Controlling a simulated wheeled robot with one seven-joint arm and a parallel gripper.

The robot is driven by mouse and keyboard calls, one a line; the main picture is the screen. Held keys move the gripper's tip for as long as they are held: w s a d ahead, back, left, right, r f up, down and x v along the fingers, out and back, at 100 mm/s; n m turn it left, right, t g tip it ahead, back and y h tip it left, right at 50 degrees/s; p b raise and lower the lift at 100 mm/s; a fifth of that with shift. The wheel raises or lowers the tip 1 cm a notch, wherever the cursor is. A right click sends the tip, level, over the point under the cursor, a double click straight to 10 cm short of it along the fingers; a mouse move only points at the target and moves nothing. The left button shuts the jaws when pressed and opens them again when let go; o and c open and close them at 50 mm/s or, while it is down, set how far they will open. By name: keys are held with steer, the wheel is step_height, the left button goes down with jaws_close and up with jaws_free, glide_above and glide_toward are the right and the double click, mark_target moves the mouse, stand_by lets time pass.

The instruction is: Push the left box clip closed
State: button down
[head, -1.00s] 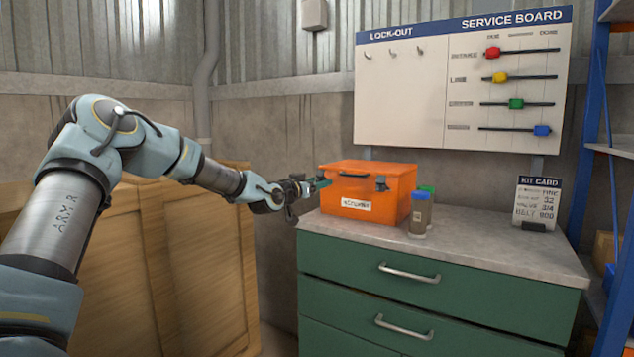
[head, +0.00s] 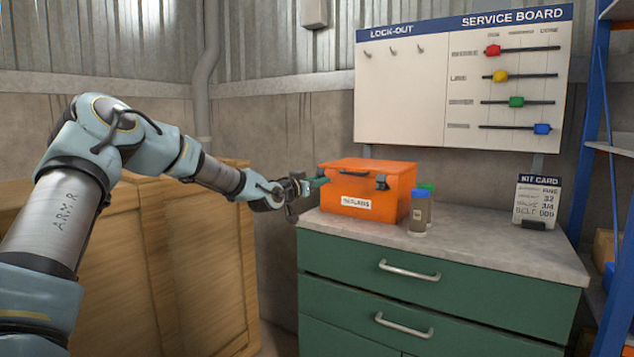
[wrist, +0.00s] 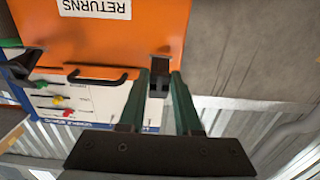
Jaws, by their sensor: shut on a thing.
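An orange box (head: 345,180) with a white label stands shut-lidded on the counter; its front also fills the top of the wrist view (wrist: 90,35). My gripper (head: 319,183) is at the left end of the box's front. In the wrist view my gripper (wrist: 160,74) has its two green fingers on either side of the dark left clip (wrist: 160,64), shut on it. The fingers and distance hide the left clip in the head view, and I cannot tell how far it is closed. The right clip (head: 382,182) shows dark on the front.
A blue-capped jar (head: 420,213) and a green-capped one (head: 428,188) stand right of the box. A kit card (head: 537,200) stands farther right on the grey counter (head: 480,240). A wooden crate (head: 200,260) is below my arm. The counter's right half is mostly clear.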

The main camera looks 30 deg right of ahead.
mark_target(320, 171)
steer(key=shift+r, duration=0.1)
